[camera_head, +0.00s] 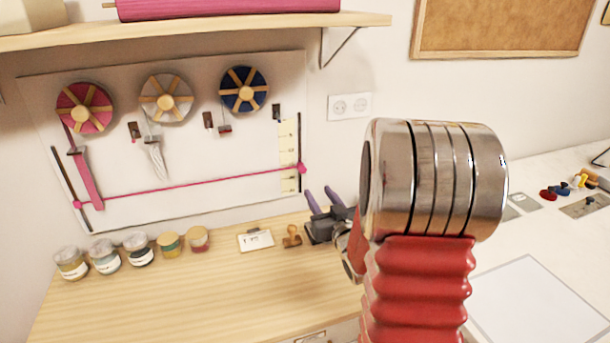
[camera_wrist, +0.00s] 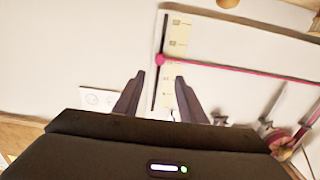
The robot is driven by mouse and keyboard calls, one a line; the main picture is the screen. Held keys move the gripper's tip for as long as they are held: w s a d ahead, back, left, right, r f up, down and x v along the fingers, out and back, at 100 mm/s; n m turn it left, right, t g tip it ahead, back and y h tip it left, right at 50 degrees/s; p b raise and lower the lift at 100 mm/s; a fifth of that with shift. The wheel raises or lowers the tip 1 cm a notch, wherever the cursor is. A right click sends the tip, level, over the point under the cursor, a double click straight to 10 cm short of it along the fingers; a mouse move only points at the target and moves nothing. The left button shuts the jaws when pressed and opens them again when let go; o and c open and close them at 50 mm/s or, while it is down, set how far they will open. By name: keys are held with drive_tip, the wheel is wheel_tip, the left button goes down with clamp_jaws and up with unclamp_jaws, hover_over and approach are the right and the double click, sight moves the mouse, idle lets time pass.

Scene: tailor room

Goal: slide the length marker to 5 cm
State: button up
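The length marker is a pink knob (camera_head: 302,168) on a black vertical rail (camera_head: 299,140), in the lower part of it, beside a pale scale strip (camera_head: 287,150). The strip's numbers are too small to read. A pink cord runs from the knob to the left rail. In the wrist view, which looks upside down, the knob (camera_wrist: 160,60) lies just beyond my fingertips, in line with the gap between them. My gripper (camera_head: 318,190) is open and empty, with its purple fingers pointing up towards the board below the knob. The distance to the knob is hard to tell.
Three ribbon spools, including the blue one (camera_head: 244,89), hang on the white board. A shelf (camera_head: 190,30) juts out above. A power socket (camera_head: 349,106) is to the right. Several jars (camera_head: 138,249), a label card (camera_head: 255,240) and a stamp (camera_head: 292,236) stand on the wooden table (camera_head: 200,300).

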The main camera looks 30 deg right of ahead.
sight(303, 171)
drive_tip(key=x, duration=1.2)
drive_tip(key=shift+c, duration=0.4)
clamp_jaws()
